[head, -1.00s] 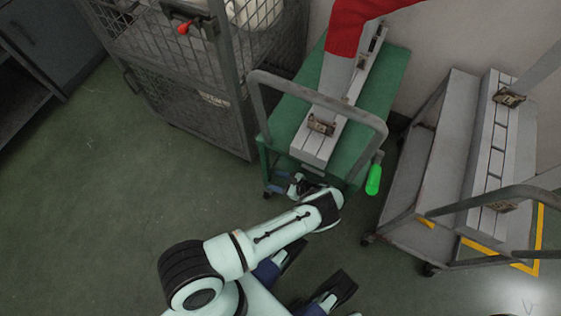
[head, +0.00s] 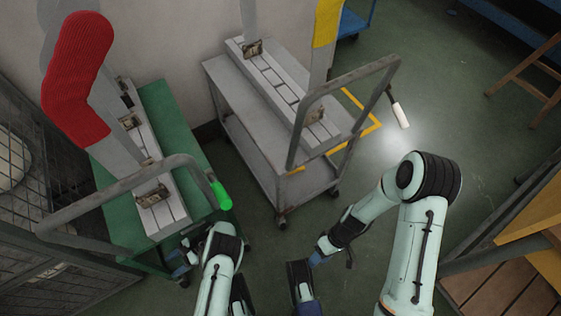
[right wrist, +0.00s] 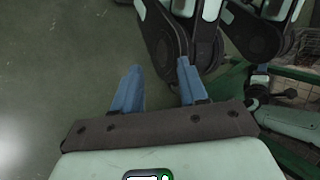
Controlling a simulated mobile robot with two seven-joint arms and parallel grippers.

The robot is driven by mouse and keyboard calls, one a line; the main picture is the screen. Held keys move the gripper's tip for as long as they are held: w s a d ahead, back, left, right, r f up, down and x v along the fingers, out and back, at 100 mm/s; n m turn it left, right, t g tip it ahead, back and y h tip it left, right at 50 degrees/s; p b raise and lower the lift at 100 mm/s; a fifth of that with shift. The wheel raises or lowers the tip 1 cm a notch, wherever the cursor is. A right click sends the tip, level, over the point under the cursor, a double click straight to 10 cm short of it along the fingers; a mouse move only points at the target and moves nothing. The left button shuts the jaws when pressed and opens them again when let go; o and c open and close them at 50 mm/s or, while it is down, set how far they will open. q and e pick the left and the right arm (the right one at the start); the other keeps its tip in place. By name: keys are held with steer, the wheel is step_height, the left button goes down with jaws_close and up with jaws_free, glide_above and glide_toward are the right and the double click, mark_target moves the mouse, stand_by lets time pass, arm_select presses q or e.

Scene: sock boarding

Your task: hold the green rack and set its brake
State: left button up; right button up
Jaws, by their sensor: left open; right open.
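The green rack (head: 180,122) stands at the left of the head view, with a grey push bar (head: 118,190) and grey boards on its deck. A lever with a bright green grip (head: 221,196) sticks out at its right front corner. My left gripper (head: 182,258) is open, low at the rack's front edge below the push bar; its fingers are partly hidden and I cannot tell whether they touch the rack. My right gripper (head: 317,257) is open, out over the floor to the right of the rack. In the right wrist view its blue fingers (right wrist: 158,78) have nothing between them.
A grey rack (head: 250,150) with a white-gripped lever (head: 400,115) stands to the right. A wire cage (head: 20,210) is close on the left. Wooden furniture (head: 530,215) is at the right edge. Floor shows between the two racks.

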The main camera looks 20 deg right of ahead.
mark_target(161, 274)
steer(key=w+a+r+n+y, duration=0.35)
steer(key=w+r, duration=0.25)
steer(key=r, duration=0.5)
steer(key=w+a+r+n+y, duration=0.35)
steer(key=w+a+r, duration=0.2)
steer(key=r, duration=0.45)
arm_select(q)
steer(key=shift+a, duration=0.1)
steer(key=shift+s+a+f, duration=0.1)
steer(key=shift+a+f, duration=0.05)
steer(key=shift+a, duration=0.15)
steer(key=x, duration=0.6)
steer(key=shift+a+f, duration=0.1)
steer(key=shift+a, duration=0.2)
arm_select(e)
step_height(161, 274, up, 22)
steer(key=w+a+n+g+y, duration=0.1)
steer(key=n+y, duration=0.3)
steer(key=n, duration=0.6)
steer(key=shift+w+g+y, duration=0.15)
steer(key=shift+g+y, duration=0.25)
steer(key=shift+g, duration=0.2)
arm_select(q)
jaws_close()
